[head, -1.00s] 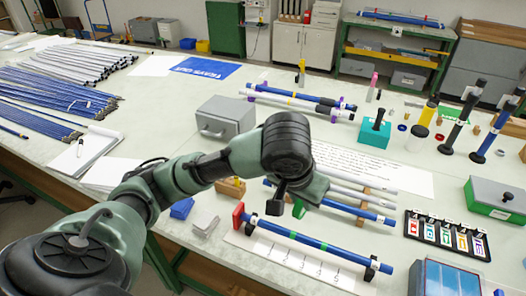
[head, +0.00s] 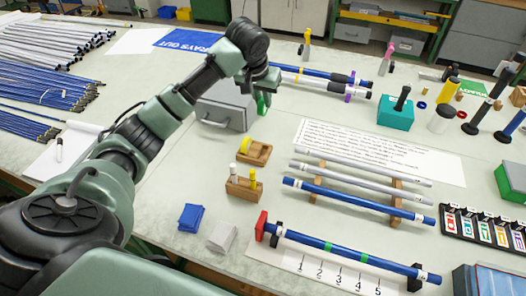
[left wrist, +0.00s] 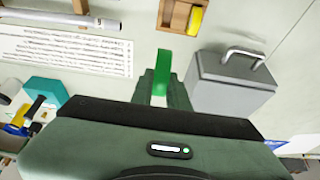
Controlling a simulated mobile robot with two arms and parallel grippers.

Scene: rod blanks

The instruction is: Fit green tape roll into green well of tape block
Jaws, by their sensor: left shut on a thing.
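My left gripper (head: 264,88) is shut on the green tape roll (head: 263,104), which hangs above the table beside the grey box. The left wrist view shows the roll (left wrist: 161,78) as an upright green band between the fingers. A wooden block (head: 260,157), probably the tape block, lies on the table in front of the gripper, apart from it. A yellow tape roll (head: 245,145) sits in its left part. Block (left wrist: 169,18) and yellow roll (left wrist: 195,20) also show at the top of the left wrist view. I cannot make out a green marking on the block. My right gripper is not in view.
The grey box (head: 222,112) with a handle stands close left of the gripper. A second wooden block (head: 243,190) holding upright pieces stands in front of the tape block. Blue and grey rods (head: 350,200) lie to the right.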

